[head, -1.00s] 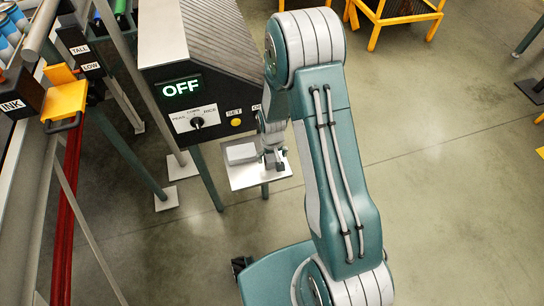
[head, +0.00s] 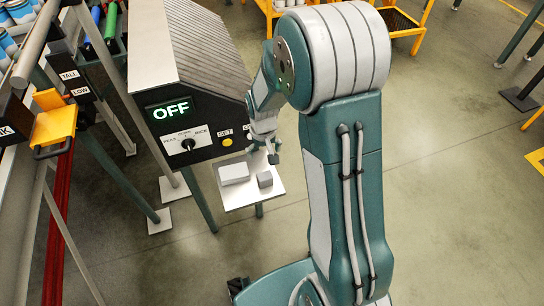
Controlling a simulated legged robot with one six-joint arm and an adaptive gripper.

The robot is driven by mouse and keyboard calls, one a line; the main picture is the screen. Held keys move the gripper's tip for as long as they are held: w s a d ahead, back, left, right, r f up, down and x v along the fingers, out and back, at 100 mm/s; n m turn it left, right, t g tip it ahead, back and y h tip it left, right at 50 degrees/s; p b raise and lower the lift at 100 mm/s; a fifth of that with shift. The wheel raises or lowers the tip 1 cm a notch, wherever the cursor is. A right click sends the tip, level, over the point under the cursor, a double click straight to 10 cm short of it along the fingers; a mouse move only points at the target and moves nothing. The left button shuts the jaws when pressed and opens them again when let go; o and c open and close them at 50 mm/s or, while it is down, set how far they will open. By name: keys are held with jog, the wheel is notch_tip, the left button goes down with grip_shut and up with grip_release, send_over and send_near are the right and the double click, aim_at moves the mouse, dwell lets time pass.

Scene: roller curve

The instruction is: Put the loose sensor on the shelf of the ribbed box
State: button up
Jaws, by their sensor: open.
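The ribbed box (head: 185,45) is dark with a ridged top. Its front has a lit OFF display, a dial and a yellow SET button. Its pale shelf (head: 242,200) sticks out low at the right of the front. The sensor, which I take to be the small grey block (head: 265,180), rests on the right part of the shelf. A larger light block (head: 235,173) is on the shelf to its left. My gripper (head: 264,150) is open and empty above the grey block, apart from it. My arm hides part of the box's right side.
A yellow bracket (head: 53,127) and a red rail (head: 55,215) stand at the left, with TALL and LOW labels near them. Yellow racks (head: 402,20) are at the back. Open floor (head: 455,190) lies to the right.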

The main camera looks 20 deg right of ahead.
jog(key=s+r+t, duration=0.1)
jog(key=s+r, duration=0.3)
jog(key=r, duration=0.4)
jog(key=s+r+t, duration=0.2)
jog(key=s+r, duration=0.1)
jog(key=r, duration=0.6)
jog(key=s+r+t, duration=0.2)
jog(key=s+r, duration=0.5)
jog(key=s, duration=0.6)
jog(key=shift+a+r, duration=0.3)
jog(key=shift+r, duration=0.05)
